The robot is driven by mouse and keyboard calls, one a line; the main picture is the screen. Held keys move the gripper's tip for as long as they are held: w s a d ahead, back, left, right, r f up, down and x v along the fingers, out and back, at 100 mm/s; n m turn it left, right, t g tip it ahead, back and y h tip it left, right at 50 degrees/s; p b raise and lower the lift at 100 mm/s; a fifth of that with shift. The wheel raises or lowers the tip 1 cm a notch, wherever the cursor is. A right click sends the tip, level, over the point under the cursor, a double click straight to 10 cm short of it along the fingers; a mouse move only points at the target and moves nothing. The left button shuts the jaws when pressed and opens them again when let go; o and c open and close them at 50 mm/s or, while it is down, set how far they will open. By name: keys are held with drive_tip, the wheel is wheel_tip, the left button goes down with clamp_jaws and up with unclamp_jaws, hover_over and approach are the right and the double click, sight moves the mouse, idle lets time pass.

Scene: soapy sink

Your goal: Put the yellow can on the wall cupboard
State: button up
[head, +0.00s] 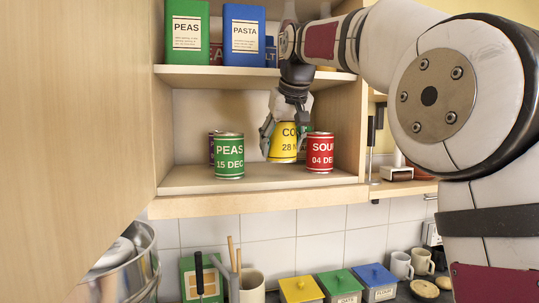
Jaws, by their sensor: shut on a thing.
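The yellow can (282,146), with a label that starts "CO" and a "28" date line, is inside the open wall cupboard (190,180). It is behind and just left of the red soup can. My gripper (283,128) comes down from above and is shut on the yellow can, with a finger on its left side. The can looks upright or nearly so. Its base is close to the lower shelf, but I cannot tell whether it touches.
On the lower shelf stand a green peas can (229,156), a red soup can (320,152), and a purplish can behind the peas. A green peas box (187,32) and a blue pasta box (244,36) stand above. The open door is at left. Coloured-lid containers (338,282) sit below.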

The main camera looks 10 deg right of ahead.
sight(279, 143)
drive_tip(key=w, duration=0.3)
drive_tip(key=shift+w+d+f, duration=0.1)
drive_tip(key=shift+w+d, duration=0.05)
drive_tip(key=shift+f+p, duration=0.95)
drive_tip(key=shift+f, duration=0.8)
drive_tip(key=o, duration=1.6)
drive_tip(key=shift+f, duration=0.15)
drive_tip(key=b+v, duration=0.1)
drive_tip(key=v, duration=1)
drive_tip(key=shift+w+b, duration=0.1)
drive_tip(key=shift+b, duration=0.25)
drive_tip(key=shift+s+r, duration=0.4)
drive_tip(key=shift+r, duration=0.15)
